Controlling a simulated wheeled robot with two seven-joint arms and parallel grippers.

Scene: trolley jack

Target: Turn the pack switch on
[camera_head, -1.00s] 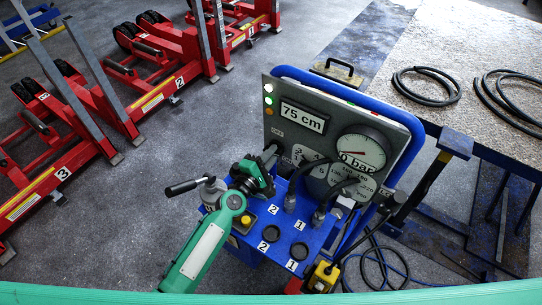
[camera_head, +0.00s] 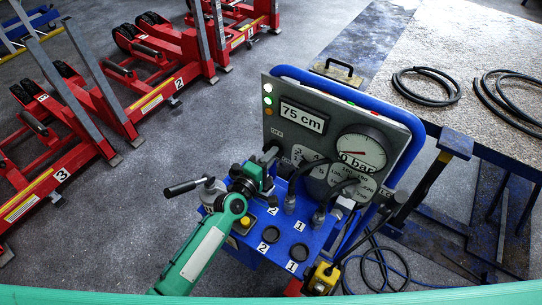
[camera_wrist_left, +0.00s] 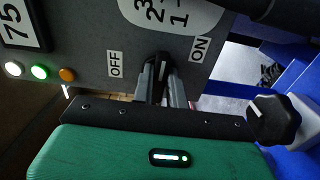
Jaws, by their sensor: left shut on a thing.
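The pack switch (camera_wrist_left: 162,68) is a black rotary knob with a white line, on the grey panel (camera_wrist_left: 92,80) between an OFF label (camera_wrist_left: 115,64) and an ON label (camera_wrist_left: 199,48). Its line points roughly up in the left wrist view, between the two labels. My left gripper (camera_wrist_left: 163,84) is shut on the knob, with one grey finger on each side. In the head view my left gripper (camera_head: 271,156) reaches the panel's lower left, and the knob is mostly hidden there. My right gripper is not in view.
A 75 cm display (camera_head: 302,117), indicator lights (camera_head: 268,100) and a 0 bar gauge (camera_head: 362,152) are on the panel. A lever (camera_head: 184,187) stands left of my wrist, on the blue console (camera_head: 268,222). A black knob (camera_wrist_left: 272,120) is right of my gripper.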

